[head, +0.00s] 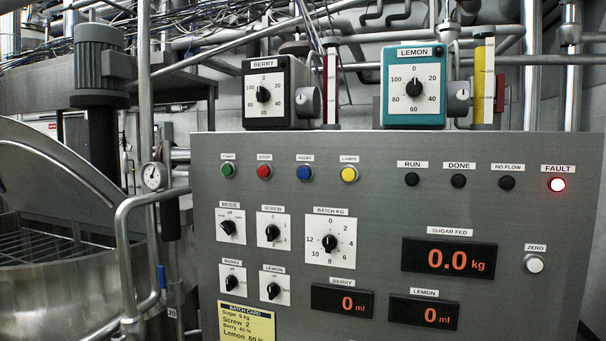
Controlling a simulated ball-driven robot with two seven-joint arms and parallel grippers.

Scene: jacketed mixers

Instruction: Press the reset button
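The blue button (304,172) sits in the top row of the grey control panel (385,195), third from the left. Its small label is blurred but seems to read RESET. A green button (227,170) and a red button (264,171) are to its left, and a yellow button (349,174) is to its right. The red FAULT lamp (557,184) at the panel's upper right is lit. The RUN, DONE and NO FLOW lamps are dark. Neither of my grippers is in view, and nothing covers the blue button.
Rotary knobs, including the BATCH KG knob (329,243), sit below the buttons. The sugar display (449,258) shows 0.0 kg. BERRY (264,93) and LEMON (413,84) dial boxes stand above the panel. A bent metal rail (124,240) and steel vessel (60,290) are at left.

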